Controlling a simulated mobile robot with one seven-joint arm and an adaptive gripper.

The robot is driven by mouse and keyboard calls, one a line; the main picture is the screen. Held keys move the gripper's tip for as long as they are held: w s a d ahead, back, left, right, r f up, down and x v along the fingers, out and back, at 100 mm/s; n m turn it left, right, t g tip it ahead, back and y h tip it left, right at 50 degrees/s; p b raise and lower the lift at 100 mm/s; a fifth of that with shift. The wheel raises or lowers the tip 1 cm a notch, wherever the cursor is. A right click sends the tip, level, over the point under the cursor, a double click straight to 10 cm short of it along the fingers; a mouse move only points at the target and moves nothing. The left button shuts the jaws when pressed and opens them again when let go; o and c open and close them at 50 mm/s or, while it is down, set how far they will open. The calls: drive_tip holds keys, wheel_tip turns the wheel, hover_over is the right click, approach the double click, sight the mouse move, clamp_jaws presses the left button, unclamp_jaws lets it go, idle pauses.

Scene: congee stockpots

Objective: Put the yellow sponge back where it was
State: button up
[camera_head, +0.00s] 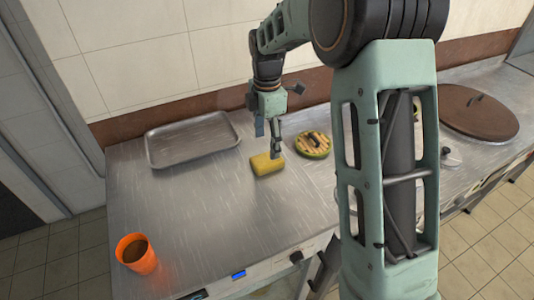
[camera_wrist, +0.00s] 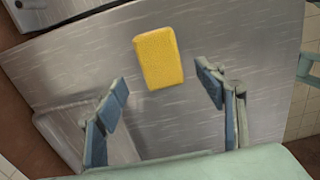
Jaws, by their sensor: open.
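The yellow sponge (camera_head: 267,164) lies on the steel counter, right of the metal tray, in the head view. In the wrist view the sponge (camera_wrist: 159,58) shows whole, ahead of and between the spread fingers. My gripper (camera_head: 275,143) is just above the sponge at its far right side in the head view. In the wrist view my gripper (camera_wrist: 164,87) has its two fingers wide apart with nothing between them. I cannot tell from these views whether a finger touches the sponge.
A grey metal tray (camera_head: 192,140) lies at the back left of the counter (camera_head: 190,215). A round dish with a striped top (camera_head: 313,143) stands right of the sponge. An orange cup (camera_head: 136,254) with brown contents stands at the front left. A brown round lid (camera_head: 478,112) is far right.

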sight(267, 159)
wheel_tip(267, 159, up, 5)
idle(0.6)
